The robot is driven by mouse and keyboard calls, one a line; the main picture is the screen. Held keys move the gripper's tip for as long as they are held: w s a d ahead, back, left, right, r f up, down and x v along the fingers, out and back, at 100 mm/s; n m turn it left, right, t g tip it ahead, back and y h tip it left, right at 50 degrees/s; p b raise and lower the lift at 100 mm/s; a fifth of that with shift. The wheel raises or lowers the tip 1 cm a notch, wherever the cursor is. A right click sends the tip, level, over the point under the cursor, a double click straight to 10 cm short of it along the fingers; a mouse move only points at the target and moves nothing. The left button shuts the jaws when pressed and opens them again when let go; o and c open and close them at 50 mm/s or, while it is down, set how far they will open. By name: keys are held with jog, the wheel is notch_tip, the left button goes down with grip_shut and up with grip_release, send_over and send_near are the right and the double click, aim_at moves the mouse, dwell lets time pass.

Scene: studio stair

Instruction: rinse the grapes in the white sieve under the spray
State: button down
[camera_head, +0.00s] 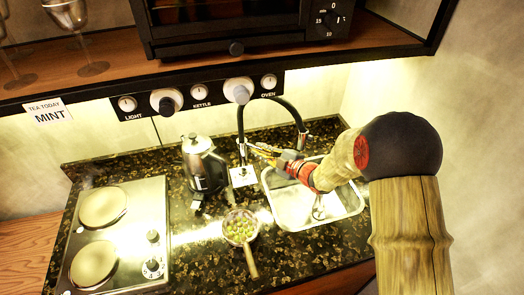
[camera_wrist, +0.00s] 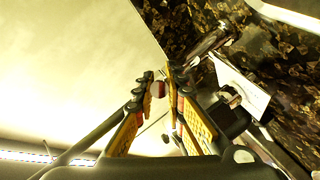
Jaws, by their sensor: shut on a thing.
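The sieve (camera_head: 225,240) stands on the dark counter left of the sink, with green grapes (camera_head: 239,227) in it and its handle pointing toward the front. I cannot make out running water. My gripper (camera_head: 253,148) is at the tap's base, behind the sieve and apart from it.
The steel sink (camera_head: 290,208) lies under my arm. A kettle (camera_head: 204,165) stands left of the tap, and a two-plate hob (camera_head: 120,235) fills the counter's left end. A shelf with an oven (camera_head: 240,30) and a knob panel (camera_head: 200,95) overhangs the back.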

jog(key=shift+s+a+m+t+h+b, duration=0.35)
jog(key=shift+m+h+b, duration=0.2)
jog(key=shift+b, duration=0.25)
jog(key=shift+s+a+m+t+h+b, duration=0.1)
jog(key=shift+s+m+t+h+b, duration=0.15)
jog(key=shift+m+t+h+b, duration=0.4)
jog(key=c, duration=1.8)
grip_release()
jog(key=shift+c, duration=0.2)
jog(key=v, duration=1.2)
jog(key=shift+w+d+r, duration=0.1)
jog(key=shift+w+r, duration=0.05)
